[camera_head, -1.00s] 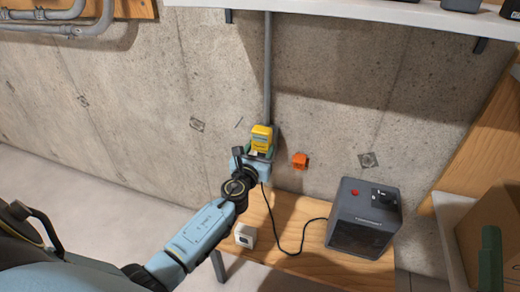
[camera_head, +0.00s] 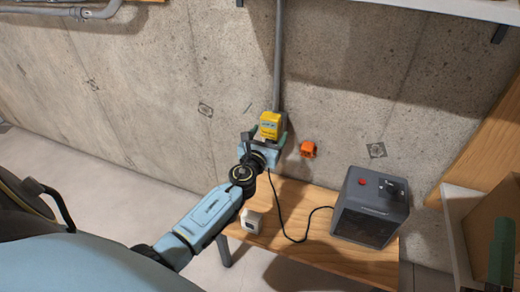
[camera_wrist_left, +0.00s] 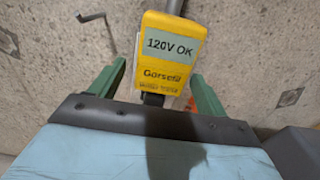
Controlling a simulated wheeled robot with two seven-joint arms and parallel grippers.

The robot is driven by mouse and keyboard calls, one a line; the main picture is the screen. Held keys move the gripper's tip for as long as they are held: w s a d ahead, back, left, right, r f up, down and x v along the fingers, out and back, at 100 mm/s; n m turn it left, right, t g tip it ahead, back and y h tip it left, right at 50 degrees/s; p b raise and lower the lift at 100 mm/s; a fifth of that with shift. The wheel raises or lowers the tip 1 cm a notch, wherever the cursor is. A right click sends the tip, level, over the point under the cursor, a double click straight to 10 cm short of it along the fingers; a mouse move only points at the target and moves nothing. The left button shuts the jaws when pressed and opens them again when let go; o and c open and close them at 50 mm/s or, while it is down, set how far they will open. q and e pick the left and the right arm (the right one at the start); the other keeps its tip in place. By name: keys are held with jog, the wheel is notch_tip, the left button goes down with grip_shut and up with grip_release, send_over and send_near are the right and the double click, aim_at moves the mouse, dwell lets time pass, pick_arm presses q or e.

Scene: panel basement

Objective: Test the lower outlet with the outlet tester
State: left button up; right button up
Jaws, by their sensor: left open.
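The yellow outlet tester (camera_head: 270,125) is on the concrete wall at the lower end of a vertical grey conduit. In the left wrist view the tester (camera_wrist_left: 170,50) reads "120V OK". My left gripper (camera_head: 264,139) is open just in front of and below it. In the wrist view its green fingers stand on either side of the tester's lower part, with gaps showing. The tester stays up on the wall outside its grip. The outlet behind the tester and the lower outlet cannot be made out; tester and gripper cover that area. My right gripper cannot be identified.
A wooden bench (camera_head: 330,252) below carries a dark grey box-shaped device (camera_head: 370,208) and a small white block (camera_head: 251,220). A black cord (camera_head: 300,238) runs up behind my gripper. An orange fitting (camera_head: 309,149) is on the wall. An unclear green object (camera_head: 501,250) stands at far right.

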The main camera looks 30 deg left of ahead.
pick_arm(q)
jog(key=p+v, duration=0.1)
jog(key=v, duration=1.2)
jog(key=shift+p, duration=0.35)
pick_arm(e)
jog(key=f+g, duration=0.1)
jog(key=w+f+g, duration=0.1)
jog(key=f+g, duration=0.1)
jog(key=w+f+g+h, duration=0.1)
jog(key=f, duration=0.1)
jog(key=shift+d+f, duration=0.2)
jog(key=shift+f, duration=0.05)
pick_arm(q)
jog(key=shift+s, duration=0.15)
pick_arm(e)
jog(key=shift+h, duration=0.3)
